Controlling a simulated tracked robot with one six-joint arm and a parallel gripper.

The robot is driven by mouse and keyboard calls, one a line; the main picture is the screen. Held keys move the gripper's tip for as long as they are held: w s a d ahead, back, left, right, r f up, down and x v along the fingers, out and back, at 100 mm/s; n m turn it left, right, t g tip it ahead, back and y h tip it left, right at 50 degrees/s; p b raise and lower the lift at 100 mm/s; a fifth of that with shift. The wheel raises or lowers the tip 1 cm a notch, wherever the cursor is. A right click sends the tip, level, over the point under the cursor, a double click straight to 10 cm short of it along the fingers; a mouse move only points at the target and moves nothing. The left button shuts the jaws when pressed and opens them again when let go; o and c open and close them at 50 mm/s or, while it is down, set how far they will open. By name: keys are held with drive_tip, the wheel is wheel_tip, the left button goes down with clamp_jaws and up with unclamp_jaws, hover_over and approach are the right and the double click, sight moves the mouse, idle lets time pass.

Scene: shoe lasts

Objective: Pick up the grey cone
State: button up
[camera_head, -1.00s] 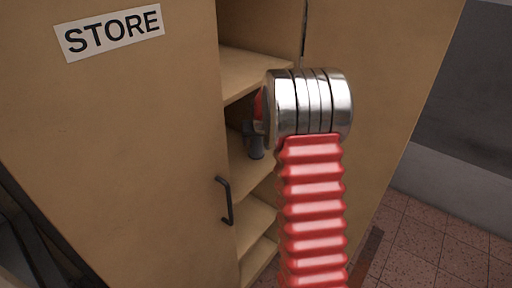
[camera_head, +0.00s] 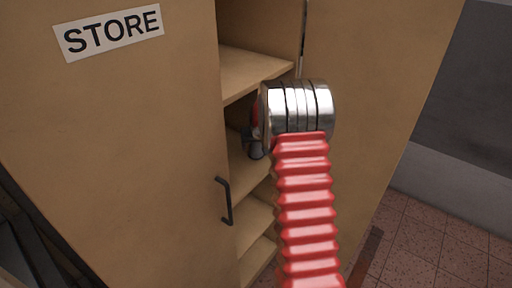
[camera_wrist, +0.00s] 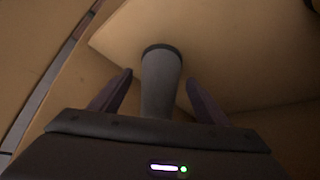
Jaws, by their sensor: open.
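The grey cone (camera_wrist: 160,82) stands in the wrist view between the two fingers of my open gripper (camera_wrist: 160,92). Its dark-rimmed end points away from the gripper body, and its near end is hidden behind that body. A gap shows between the cone and each finger, so neither finger touches it. In the head view my arm's metal joint and red ribbed sleeve cover most of the gripper. Only a small dark grey part (camera_head: 255,147) shows beside the joint, inside the cabinet, and I cannot tell cone from gripper there.
A tan cabinet (camera_head: 130,150) marked STORE stands partly open, with several shelves inside. An upper shelf (camera_head: 252,72) lies above my gripper. The left door has a dark handle (camera_head: 227,200). The right door (camera_head: 385,80) stands close beside my arm. Tiled floor (camera_head: 440,240) lies at right.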

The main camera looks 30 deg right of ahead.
drive_tip(key=shift+x, duration=0.9)
drive_tip(key=shift+c, duration=0.6)
drive_tip(key=c, duration=1.1)
drive_tip(key=shift+r, duration=0.1)
drive_tip(key=shift+r, duration=1.8)
drive_tip(key=s+a, duration=0.2)
drive_tip(key=s, duration=0.3)
drive_tip(key=s+a, duration=0.3)
drive_tip(key=s, duration=0.3)
drive_tip(key=s+a, duration=0.2)
drive_tip(key=s, duration=0.3)
drive_tip(key=shift+s+a+f, duration=0.15)
drive_tip(key=shift+a, duration=0.2)
